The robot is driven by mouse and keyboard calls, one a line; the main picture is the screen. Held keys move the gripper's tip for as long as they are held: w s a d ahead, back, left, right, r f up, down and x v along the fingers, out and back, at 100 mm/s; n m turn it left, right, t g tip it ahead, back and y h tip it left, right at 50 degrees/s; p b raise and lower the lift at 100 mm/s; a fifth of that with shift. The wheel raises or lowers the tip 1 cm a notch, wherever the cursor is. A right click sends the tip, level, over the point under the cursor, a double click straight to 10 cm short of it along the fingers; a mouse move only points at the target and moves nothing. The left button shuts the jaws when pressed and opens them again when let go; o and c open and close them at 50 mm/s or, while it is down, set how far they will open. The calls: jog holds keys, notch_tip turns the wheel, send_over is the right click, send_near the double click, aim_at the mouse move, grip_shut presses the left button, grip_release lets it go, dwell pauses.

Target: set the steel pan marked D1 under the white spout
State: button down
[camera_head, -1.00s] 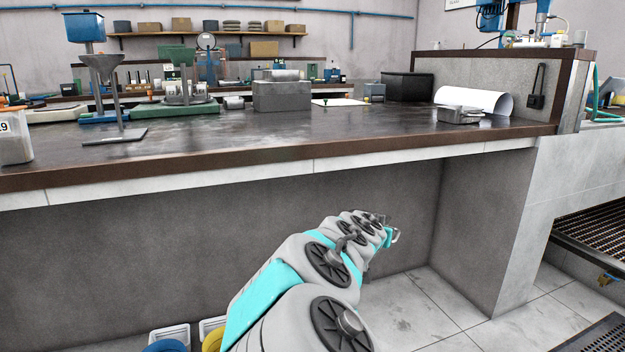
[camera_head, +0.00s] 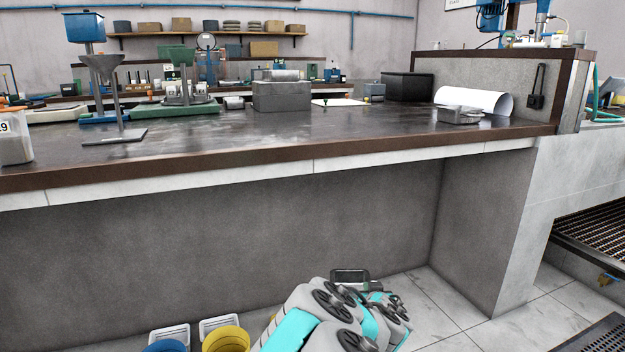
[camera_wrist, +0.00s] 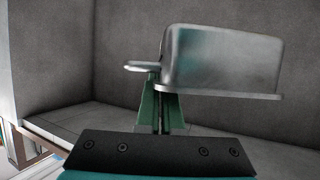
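A steel pan (camera_wrist: 222,62) fills the upper right of the wrist view, with its flat rim low and its body above. My gripper (camera_wrist: 160,103), with green fingers, is shut on a small tab at the pan's left side. In the head view the pan (camera_head: 350,276) shows beyond my folded arm, low in front of the bench; my fingers are hidden there. No D1 mark is readable on it. A second shallow steel pan (camera_head: 459,115) rests on the bench at the right. I cannot make out a white spout.
The dark bench top (camera_head: 330,140) has a brown front edge above my arm. A grey block (camera_head: 281,96), a funnel stand (camera_head: 103,70) and a white paper roll (camera_head: 474,99) stand on it. Blue (camera_head: 165,346) and yellow (camera_head: 226,339) buckets are on the floor. A raised partition (camera_head: 500,78) stands at right.

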notch_tip(320, 180, down, 2)
jog(key=shift+y, duration=0.4)
dwell(0.6)
